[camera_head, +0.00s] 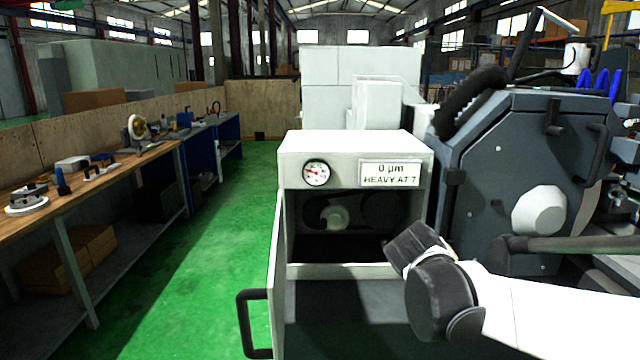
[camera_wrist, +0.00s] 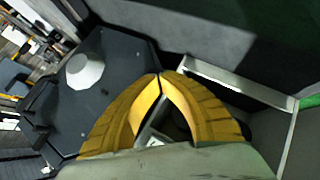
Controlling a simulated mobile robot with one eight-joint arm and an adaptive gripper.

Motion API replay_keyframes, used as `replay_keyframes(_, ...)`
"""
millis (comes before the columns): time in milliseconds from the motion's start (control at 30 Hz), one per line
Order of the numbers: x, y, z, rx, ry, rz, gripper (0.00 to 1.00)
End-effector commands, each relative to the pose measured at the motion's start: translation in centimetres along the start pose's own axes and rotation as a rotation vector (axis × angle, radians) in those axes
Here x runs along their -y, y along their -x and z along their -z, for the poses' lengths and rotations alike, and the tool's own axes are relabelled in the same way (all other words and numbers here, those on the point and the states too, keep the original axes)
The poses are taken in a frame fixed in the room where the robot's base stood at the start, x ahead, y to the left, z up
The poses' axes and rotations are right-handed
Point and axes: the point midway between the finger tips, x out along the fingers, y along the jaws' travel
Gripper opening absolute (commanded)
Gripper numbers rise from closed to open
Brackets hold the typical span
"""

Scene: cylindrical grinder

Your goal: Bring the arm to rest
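My gripper (camera_wrist: 160,76) shows in the wrist view as two curved yellow fingers with their tips together. It is shut, and I see nothing held in it; a small gap between the fingers below the tips shows dark and light surfaces. In the head view my white arm reaches in from the lower right to a dark joint in front of the grinder's white cabinet (camera_head: 355,146). My gripper cannot be made out there.
The cabinet has a dial gauge (camera_head: 316,173), a label plate (camera_head: 390,174) and an open front with a black-handled door (camera_head: 276,285). The dark grinder body (camera_head: 480,190) stands right, also in the wrist view (camera_wrist: 118,92). A workbench (camera_head: 110,182) lines the left; green floor (camera_head: 215,240) is clear between.

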Motion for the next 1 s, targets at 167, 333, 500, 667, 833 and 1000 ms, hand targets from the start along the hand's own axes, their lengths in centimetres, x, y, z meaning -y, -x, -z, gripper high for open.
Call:
replay_keyframes(167, 1.2, 6.0, -7.3, 0.046, -0.131, 0.172, 0.00)
replay_keyframes(333, 4.2, 10.9, -13.6, 0.072, -0.257, 0.335, 0.00)
replay_keyframes(500, 7.1, 14.0, -17.7, 0.082, -0.350, 0.452, 0.00)
replay_keyframes(667, 8.6, 15.1, -19.2, 0.084, -0.392, 0.503, 0.00)
replay_keyframes(833, 8.7, 15.3, -19.4, 0.083, -0.397, 0.511, 0.00)
replay_keyframes(1000, 8.7, 15.2, -19.3, 0.083, -0.396, 0.510, 0.00)
